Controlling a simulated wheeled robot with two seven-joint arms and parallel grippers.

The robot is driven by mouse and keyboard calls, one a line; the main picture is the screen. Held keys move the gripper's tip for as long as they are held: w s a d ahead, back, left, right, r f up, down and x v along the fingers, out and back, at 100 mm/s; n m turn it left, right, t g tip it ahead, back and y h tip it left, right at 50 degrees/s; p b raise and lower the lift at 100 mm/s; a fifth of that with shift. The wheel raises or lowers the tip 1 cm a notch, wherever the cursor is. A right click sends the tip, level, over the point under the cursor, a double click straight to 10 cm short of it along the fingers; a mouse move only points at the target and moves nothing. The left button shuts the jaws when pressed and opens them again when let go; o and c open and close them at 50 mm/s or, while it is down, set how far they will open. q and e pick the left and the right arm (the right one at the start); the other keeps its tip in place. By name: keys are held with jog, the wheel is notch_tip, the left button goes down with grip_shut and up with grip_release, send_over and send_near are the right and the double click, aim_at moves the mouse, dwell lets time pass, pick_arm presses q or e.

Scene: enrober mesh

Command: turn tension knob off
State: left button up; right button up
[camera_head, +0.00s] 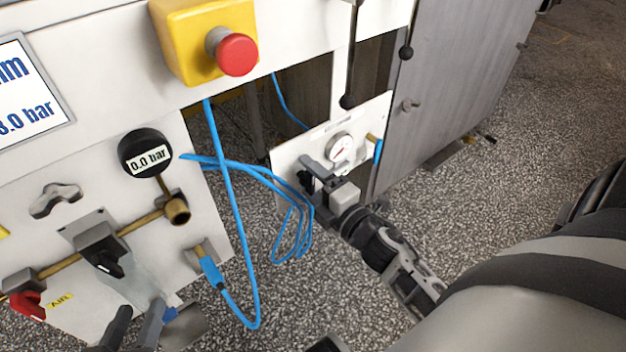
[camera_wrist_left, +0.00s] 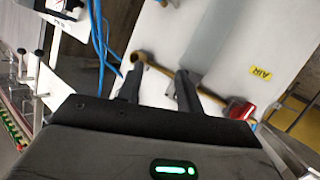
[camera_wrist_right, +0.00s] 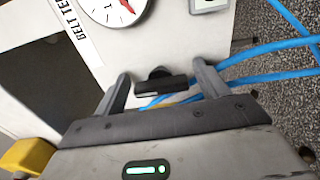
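The tension knob, a black bar handle on a round hub, shows in the right wrist view (camera_wrist_right: 162,84) on the white "BELT TE..." panel (camera_wrist_right: 205,35). Its bar lies roughly crosswise between the fingers. My right gripper (camera_wrist_right: 162,88) is open, with one finger on each side of the knob and small gaps; contact is unclear. In the head view my right gripper (camera_head: 312,186) is at the panel below the gauge (camera_head: 341,147) and mostly hides the knob. My left gripper (camera_head: 138,322) is open and empty, low in front of the left panel; it also shows in the left wrist view (camera_wrist_left: 157,82).
The left panel has a black 0.0 bar gauge (camera_head: 146,153), a brass pipe (camera_head: 150,222) and a red valve handle (camera_head: 27,305). Blue hoses (camera_head: 228,200) hang between the panels. A red stop button (camera_head: 237,55) on a yellow box is above. Speckled floor is free at right.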

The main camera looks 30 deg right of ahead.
jog(key=s+d+p, duration=0.1)
jog(key=s, duration=1.5)
jog(key=shift+d, duration=0.15)
jog(key=shift+w, duration=0.1)
